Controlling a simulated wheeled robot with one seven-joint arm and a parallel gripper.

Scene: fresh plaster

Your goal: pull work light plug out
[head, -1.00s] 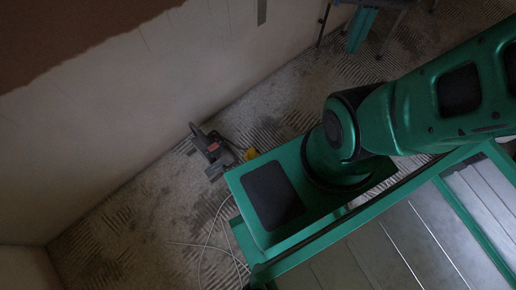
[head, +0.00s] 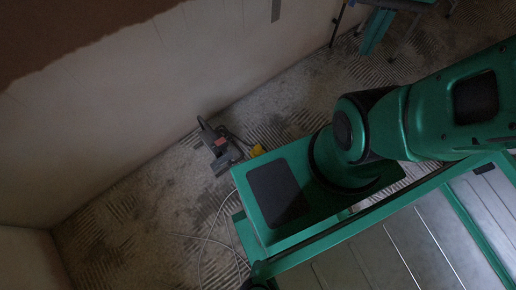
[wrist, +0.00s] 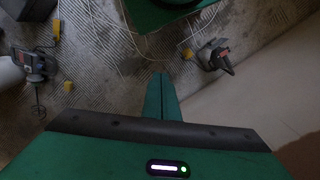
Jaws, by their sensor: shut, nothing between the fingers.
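My gripper (wrist: 162,96) shows in the wrist view with its two green fingers together and nothing between them, above the floor. Several small yellow pieces that look like plugs lie below: one at the upper left (wrist: 57,30), one beside a dark tool on the left (wrist: 68,86) and one by a grey tool on the right (wrist: 187,54). In the head view a yellow piece (head: 257,150) sits beside the grey tool. I cannot tell which is the work light plug. The fingers touch none of them. No work light is clearly visible.
The grey power tool (head: 217,147) lies on the ridged floor near the wall. A thin white cable (head: 206,240) curves across the floor. A mixer-like tool (wrist: 32,66) is at the left in the wrist view. A blue-green stand (head: 376,30) is at the back.

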